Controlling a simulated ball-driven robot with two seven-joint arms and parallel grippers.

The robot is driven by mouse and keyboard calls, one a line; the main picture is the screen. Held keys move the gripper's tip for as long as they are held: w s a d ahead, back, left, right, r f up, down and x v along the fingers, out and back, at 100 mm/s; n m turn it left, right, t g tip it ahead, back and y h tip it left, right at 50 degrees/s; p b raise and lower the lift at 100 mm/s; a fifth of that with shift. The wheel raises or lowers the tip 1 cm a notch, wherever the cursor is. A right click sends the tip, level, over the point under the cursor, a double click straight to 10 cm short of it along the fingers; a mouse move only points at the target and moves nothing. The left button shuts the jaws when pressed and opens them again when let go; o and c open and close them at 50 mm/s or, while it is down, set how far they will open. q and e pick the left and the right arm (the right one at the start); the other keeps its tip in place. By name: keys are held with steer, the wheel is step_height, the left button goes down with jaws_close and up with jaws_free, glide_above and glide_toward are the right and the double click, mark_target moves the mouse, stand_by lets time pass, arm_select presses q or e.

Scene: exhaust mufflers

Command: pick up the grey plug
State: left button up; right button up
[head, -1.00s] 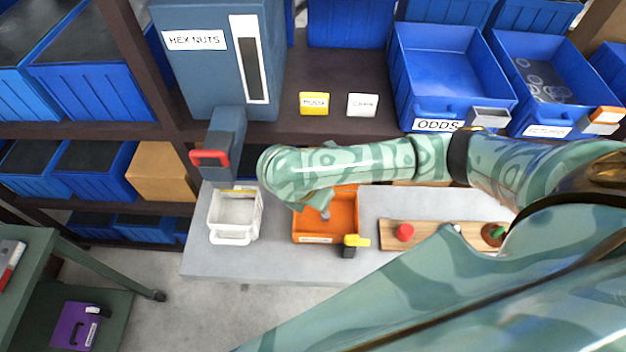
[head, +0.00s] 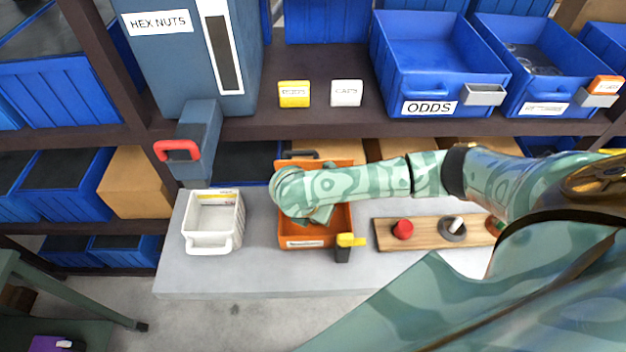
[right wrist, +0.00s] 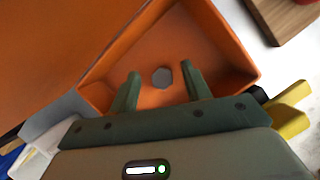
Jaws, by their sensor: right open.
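A small grey plug (right wrist: 162,77) lies on the floor of the orange bin in the right wrist view, seen as a many-sided grey shape. My right gripper (right wrist: 160,84) is open, with its two green fingers reaching into the bin on either side of the plug in the picture; how high they are above it I cannot tell. In the head view the orange bin (head: 295,241) stands on the grey bench, and my right arm covers much of it, hiding the plug and the fingertips. My left gripper is not in view.
A white bin (head: 212,243) stands left of the orange bin. A yellow-and-black object (head: 345,247) is at the orange bin's front right corner. A wooden board (head: 430,236) with a red knob (head: 402,229) lies to the right. The hex nuts dispenser (head: 190,60) overhangs at left.

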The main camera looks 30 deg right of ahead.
steer(key=shift+s, duration=0.1)
steer(key=shift+c, duration=1.2)
jaws_close()
